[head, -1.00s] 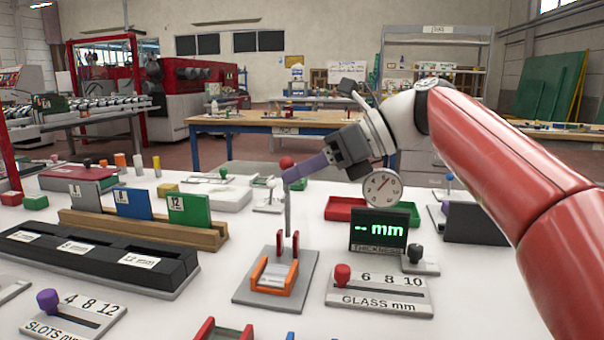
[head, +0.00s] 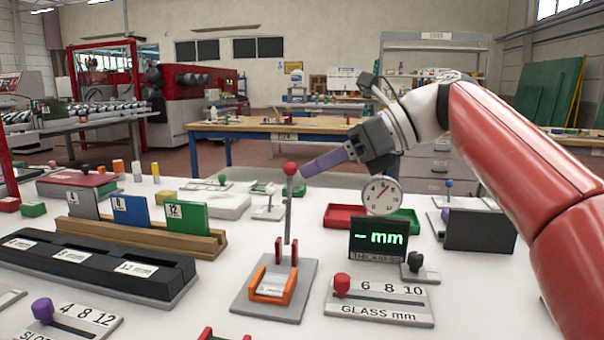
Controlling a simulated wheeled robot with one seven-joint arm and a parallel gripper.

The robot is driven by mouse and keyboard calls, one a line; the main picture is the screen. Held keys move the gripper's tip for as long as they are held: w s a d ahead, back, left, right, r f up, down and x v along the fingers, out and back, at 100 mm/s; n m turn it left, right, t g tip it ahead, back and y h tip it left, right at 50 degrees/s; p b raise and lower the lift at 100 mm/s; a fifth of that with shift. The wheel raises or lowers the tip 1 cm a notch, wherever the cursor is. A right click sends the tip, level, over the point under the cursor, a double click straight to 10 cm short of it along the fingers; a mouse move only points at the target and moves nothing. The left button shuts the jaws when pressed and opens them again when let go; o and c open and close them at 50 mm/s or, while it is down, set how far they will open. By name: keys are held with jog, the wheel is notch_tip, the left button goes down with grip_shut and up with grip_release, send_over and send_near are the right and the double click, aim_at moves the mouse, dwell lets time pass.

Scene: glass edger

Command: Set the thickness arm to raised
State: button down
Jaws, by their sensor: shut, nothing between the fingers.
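The thickness arm (head: 288,216) is a thin grey lever with a red ball knob on top. It stands nearly upright from a grey base plate (head: 246,301), between red uprights and behind an orange-edged cradle (head: 272,284). The thickness display (head: 378,240), right of the base, shows dashes and "mm". My gripper (head: 303,172) has purple fingers, shut and empty. Its tip is just right of the red knob; I cannot tell whether they touch.
A round dial (head: 380,195) stands above the display. A glass-size slider panel (head: 380,302) sits at front right. A black slotted block (head: 95,268) and a wooden rack (head: 140,235) with coloured plates lie left. Red and green trays (head: 350,216) lie behind the display.

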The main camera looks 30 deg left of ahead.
jog(key=w+d, duration=0.4)
jog(key=d, duration=0.7)
jog(key=shift+w+f, duration=0.15)
